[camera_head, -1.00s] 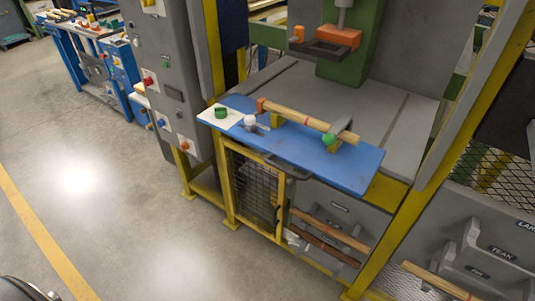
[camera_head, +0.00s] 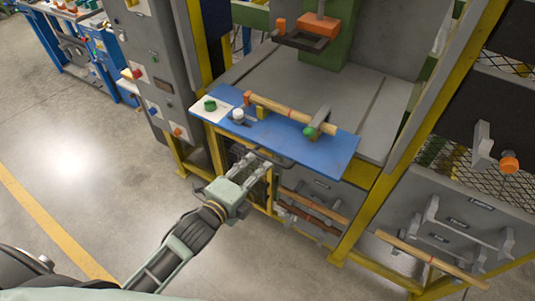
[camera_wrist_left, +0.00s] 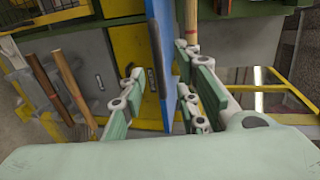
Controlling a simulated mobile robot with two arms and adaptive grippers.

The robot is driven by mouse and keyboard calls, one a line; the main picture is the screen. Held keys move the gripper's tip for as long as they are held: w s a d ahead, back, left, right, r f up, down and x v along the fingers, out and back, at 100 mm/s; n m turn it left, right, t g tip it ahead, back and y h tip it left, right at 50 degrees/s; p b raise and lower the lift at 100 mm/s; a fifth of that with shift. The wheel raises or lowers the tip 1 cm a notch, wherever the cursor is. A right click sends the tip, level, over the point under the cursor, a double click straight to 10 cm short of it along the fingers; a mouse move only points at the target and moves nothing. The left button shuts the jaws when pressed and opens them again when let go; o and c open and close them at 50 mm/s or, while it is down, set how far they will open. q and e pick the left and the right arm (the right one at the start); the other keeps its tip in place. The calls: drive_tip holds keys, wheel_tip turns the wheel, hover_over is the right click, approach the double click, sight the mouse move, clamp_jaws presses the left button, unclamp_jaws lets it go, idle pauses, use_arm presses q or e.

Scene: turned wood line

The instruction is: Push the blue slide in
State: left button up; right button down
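The blue slide (camera_head: 338,146) is a flat board sticking out of the front of the grey machine. A wooden rod (camera_head: 285,109) lies along it between an orange end piece and a grey bracket with a green knob (camera_head: 310,132). A dark handle (camera_head: 282,161) shows under its front edge. My left gripper (camera_head: 262,165) is just in front of and below that edge, near the handle. In the left wrist view the slide (camera_wrist_left: 160,50) is edge-on, between the spread fingers of the left gripper (camera_wrist_left: 160,105). Contact cannot be told. My right gripper is not in view.
A grey control cabinet (camera_head: 158,60) with coloured buttons stands left of the machine. Yellow frame posts (camera_head: 385,165) flank the slide on the right. Wooden rods (camera_head: 430,258) rest on racks below and at right. The floor (camera_head: 80,160) at left is clear.

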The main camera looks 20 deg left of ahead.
sight(268, 157)
use_arm(q)
drive_tip(key=p+x, duration=0.1)
drive_tip(key=x, duration=0.6)
drive_tip(key=shift+d+f, duration=0.1)
clamp_jaws()
idle(0.5)
